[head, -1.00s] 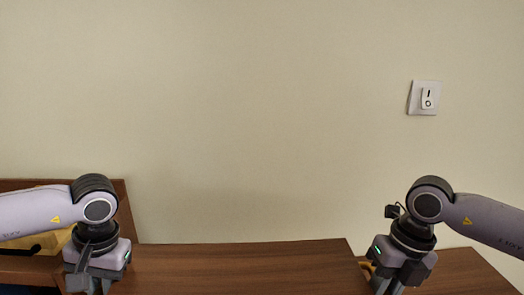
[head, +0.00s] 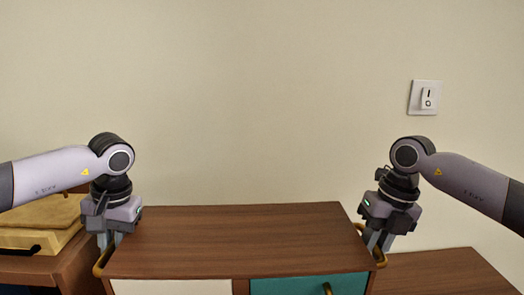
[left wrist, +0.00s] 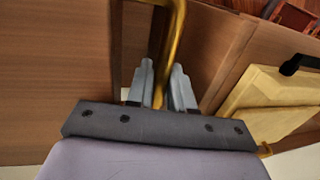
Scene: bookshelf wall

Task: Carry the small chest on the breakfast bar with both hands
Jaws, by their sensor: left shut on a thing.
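The small chest (head: 235,235) has a brown wooden top, a cream drawer front (head: 170,287) and a teal one (head: 300,285). It looks level between my two arms. My left gripper (head: 108,240) is shut on the brass left side handle (head: 101,263), which also runs between its fingers in the left wrist view (left wrist: 176,35). My right gripper (head: 377,240) is at the brass right side handle (head: 381,258); I cannot tell whether its fingers are closed on it. The chest's lower part is out of the picture.
A brown wooden surface (head: 440,268) lies to the right of the chest. At the left, a yellow box (head: 40,238) with a black handle sits on brown wooden furniture (head: 75,265). A plain wall with a light switch (head: 425,97) is behind.

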